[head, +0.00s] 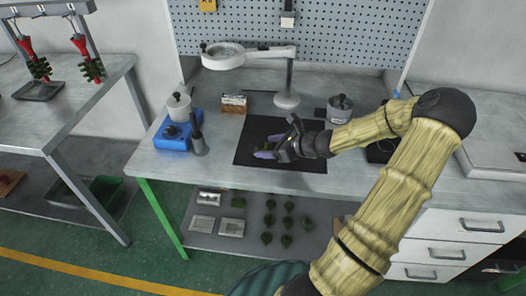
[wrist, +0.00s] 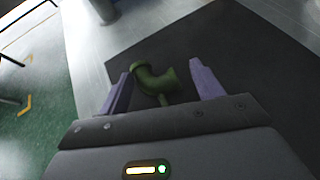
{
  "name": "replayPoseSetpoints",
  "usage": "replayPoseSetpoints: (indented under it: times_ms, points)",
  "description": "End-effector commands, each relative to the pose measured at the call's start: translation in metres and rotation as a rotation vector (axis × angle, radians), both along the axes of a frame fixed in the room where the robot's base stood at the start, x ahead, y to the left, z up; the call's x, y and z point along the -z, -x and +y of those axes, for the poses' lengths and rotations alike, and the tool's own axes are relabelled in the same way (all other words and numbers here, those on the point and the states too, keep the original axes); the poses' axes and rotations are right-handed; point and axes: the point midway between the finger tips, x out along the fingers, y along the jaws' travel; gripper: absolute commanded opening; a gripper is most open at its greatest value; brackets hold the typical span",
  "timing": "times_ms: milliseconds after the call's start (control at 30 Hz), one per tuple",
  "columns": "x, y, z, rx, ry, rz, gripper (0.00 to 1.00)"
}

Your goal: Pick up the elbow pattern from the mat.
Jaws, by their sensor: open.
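The elbow pattern (wrist: 155,79) is a small dark green bent pipe shape with flared ends and a short stub. In the wrist view it lies on the black mat (wrist: 245,60), between and just ahead of my two purple fingertips. My gripper (wrist: 160,88) is open, and I see no finger touching the pattern. In the head view my gripper (head: 268,148) is low over the left part of the mat (head: 310,180). There the gripper mostly hides the pattern.
A blue wax pot unit (head: 172,136) and a dark upright tool (head: 199,146) stand left of the mat. A magnifier lamp (head: 288,98), a small box (head: 233,103) and a grey pot (head: 340,107) stand behind it. Green parts (head: 268,220) lie on the shelf below.

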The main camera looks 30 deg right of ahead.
Motion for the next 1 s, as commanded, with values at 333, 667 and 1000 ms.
replayPoseSetpoints:
  times_ms: [333,667,1000]
  points:
    - [-0.0002,-0.0002,0.0013,-0.003,0.000,0.000,0.66]
    - [-0.0001,-0.0003,0.0021,-0.004,0.000,0.000,0.12]
    - [-0.0011,0.0000,0.0009,-0.002,0.000,0.000,0.11]
